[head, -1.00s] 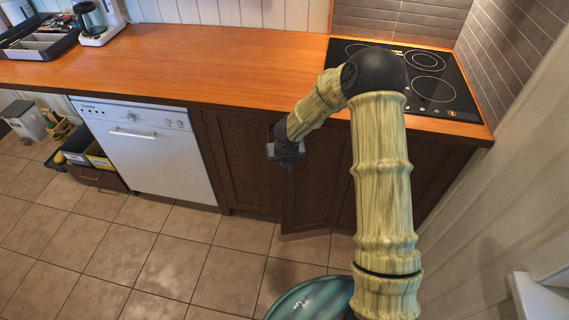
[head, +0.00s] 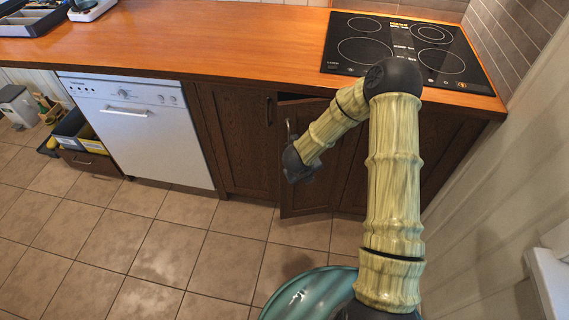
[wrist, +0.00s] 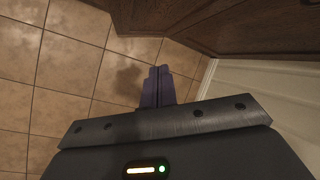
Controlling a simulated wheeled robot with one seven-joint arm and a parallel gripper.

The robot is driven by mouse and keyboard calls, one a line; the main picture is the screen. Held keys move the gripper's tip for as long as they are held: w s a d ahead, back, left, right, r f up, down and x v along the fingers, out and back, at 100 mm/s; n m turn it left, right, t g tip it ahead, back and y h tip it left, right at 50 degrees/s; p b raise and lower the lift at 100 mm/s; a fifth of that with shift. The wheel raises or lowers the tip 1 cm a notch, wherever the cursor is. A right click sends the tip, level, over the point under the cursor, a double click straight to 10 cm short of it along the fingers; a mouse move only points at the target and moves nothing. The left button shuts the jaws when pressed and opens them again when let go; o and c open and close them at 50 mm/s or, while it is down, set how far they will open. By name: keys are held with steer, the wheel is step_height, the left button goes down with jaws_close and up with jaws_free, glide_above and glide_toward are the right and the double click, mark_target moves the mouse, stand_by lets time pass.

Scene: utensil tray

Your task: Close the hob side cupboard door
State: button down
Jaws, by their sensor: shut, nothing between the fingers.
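The hob side cupboard door (head: 305,198) is dark brown wood and stands ajar below the hob. A dark gap shows along its top, and its handle (head: 288,128) sticks out at its left edge. My gripper (head: 300,178) is in front of this door in the head view and hides part of it; whether they touch cannot be told. In the wrist view my gripper (wrist: 157,72) is shut and empty over the floor tiles, with dark wood (wrist: 150,17) beyond at the top.
The hob (head: 400,48) is set in the orange worktop (head: 220,50). A closed cupboard door (head: 240,140) and a white dishwasher (head: 145,130) stand to the left. A pale wall (head: 490,170) bounds the right. The tiled floor (head: 170,240) is clear in front.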

mark_target(283, 148)
step_height(283, 148, down, 9)
steer(key=a+n+t+y+b, duration=0.2)
steer(key=t+b, duration=0.4)
steer(key=b, duration=0.3)
step_height(283, 148, up, 5)
steer(key=s+a+m+t+y+b, duration=0.2)
steer(key=a+m+t+b, duration=0.1)
steer(key=m+t+b, duration=0.2)
steer(key=t+b, duration=0.2)
steer(key=b, duration=0.1)
steer(key=shift+w, duration=0.1)
steer(key=w+b, duration=0.1)
steer(key=w, duration=0.3)
steer(key=w+b, duration=0.1)
steer(key=w, duration=0.4)
steer(key=w+a+b, duration=0.1)
steer(key=w, duration=0.3)
steer(key=shift+w+a, duration=0.1)
steer(key=shift+w, duration=0.3)
